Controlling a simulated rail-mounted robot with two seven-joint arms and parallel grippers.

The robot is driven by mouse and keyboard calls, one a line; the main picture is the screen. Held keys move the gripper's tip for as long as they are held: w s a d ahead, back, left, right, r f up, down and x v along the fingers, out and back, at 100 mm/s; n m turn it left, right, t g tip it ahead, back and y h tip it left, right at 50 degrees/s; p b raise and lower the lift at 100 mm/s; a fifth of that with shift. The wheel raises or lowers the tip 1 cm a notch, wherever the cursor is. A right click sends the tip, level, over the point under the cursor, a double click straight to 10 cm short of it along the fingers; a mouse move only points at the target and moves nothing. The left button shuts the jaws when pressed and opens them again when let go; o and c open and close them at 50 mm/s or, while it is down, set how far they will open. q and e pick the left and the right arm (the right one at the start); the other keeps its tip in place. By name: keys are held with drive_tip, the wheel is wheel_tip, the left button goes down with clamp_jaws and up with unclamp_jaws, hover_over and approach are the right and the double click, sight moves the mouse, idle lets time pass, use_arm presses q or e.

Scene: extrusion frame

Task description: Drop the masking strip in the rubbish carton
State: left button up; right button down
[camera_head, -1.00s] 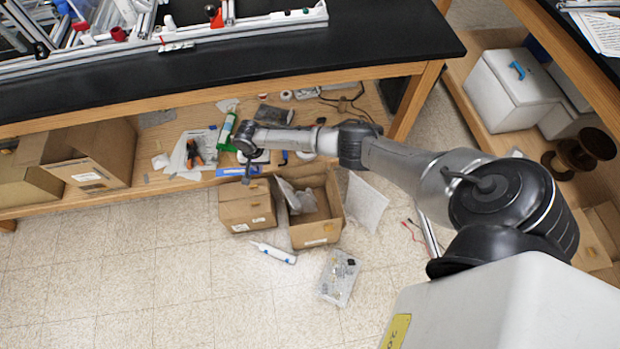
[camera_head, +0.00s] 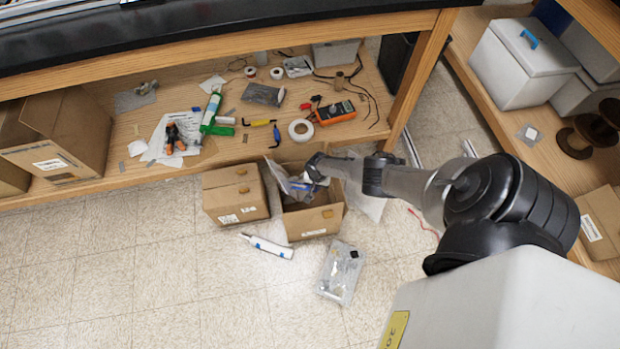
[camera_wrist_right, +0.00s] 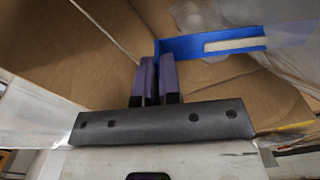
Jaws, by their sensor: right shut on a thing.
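The blue masking strip (camera_wrist_right: 190,46), with a pale patch near its right end, is between the purple-lined fingertips of my right gripper (camera_wrist_right: 157,66) in the right wrist view. That gripper is shut on it. In the head view my right gripper (camera_head: 311,180) reaches down at the open top of the brown rubbish carton (camera_head: 314,223), where the strip is hard to make out. Cardboard walls of the carton (camera_wrist_right: 225,90) and clear plastic surround the fingertips in the wrist view. My left gripper is not in view.
A closed brown box (camera_head: 236,196) stands left of the carton. A white tube (camera_head: 266,246) and a clear bag of parts (camera_head: 341,272) lie on the floor in front. The wooden shelf (camera_head: 225,165) behind holds tools, tape rolls and an orange meter (camera_head: 335,112). Floor at left is clear.

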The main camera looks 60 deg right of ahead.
wheel_tip(320, 180, down, 18)
drive_tip(key=b, duration=1.6)
drive_tip(key=shift+r, duration=0.25)
drive_tip(key=c, duration=1.3)
unclamp_jaws()
drive_tip(key=shift+r+p, duration=0.65)
drive_tip(key=shift+p, duration=0.15)
wheel_tip(320, 180, up, 11)
drive_tip(key=p, duration=1)
drive_tip(key=shift+f, duration=0.15)
